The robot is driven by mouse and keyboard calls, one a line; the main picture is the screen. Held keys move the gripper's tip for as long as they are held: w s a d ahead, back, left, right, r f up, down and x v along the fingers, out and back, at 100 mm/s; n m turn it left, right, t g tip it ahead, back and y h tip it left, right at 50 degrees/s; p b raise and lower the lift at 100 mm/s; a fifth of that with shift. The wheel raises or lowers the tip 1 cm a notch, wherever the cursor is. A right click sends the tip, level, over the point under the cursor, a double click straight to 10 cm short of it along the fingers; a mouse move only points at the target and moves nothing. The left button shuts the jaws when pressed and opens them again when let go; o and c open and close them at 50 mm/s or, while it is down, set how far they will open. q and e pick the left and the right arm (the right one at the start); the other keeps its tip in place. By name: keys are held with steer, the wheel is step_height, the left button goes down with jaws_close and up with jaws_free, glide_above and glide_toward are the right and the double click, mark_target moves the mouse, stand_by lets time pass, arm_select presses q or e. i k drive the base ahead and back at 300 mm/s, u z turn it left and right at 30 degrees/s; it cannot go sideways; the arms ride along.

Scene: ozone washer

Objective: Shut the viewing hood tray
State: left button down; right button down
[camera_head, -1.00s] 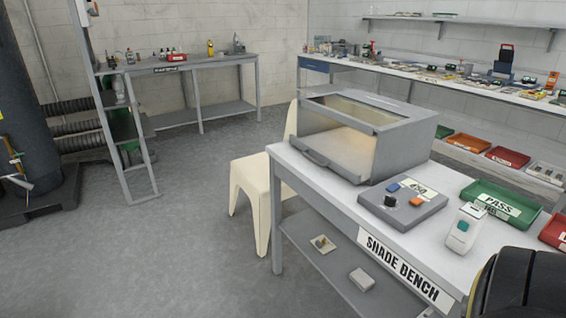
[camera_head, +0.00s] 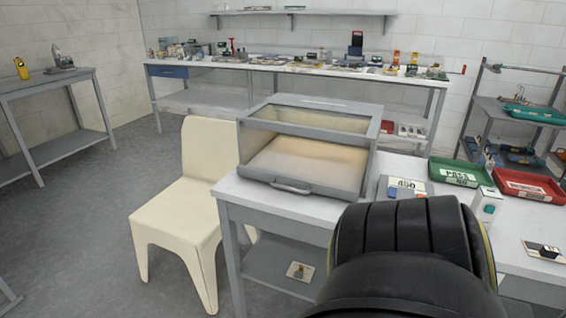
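The viewing hood (camera_head: 376,140) is a grey box with a glazed top, standing on the near white bench. Its front is open and shows a lit beige interior. The tray (camera_head: 262,176) is at the bottom front of the hood, with a grey bar handle (camera_head: 291,187) on its front edge. I cannot tell how far the tray sticks out. Neither of my grippers is in view. A black ribbed part of my own arm covers the bench at lower right.
A cream chair (camera_head: 180,212) stands left of the bench. A grey control box (camera_head: 382,190), a white device (camera_head: 486,204), a green tray (camera_head: 440,166) and a red tray (camera_head: 515,181) are right of the hood. Open floor lies at left.

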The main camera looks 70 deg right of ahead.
mark_target(296, 166)
steer(key=z, duration=1)
steer(key=i, duration=0.9)
steer(key=z, duration=0.95)
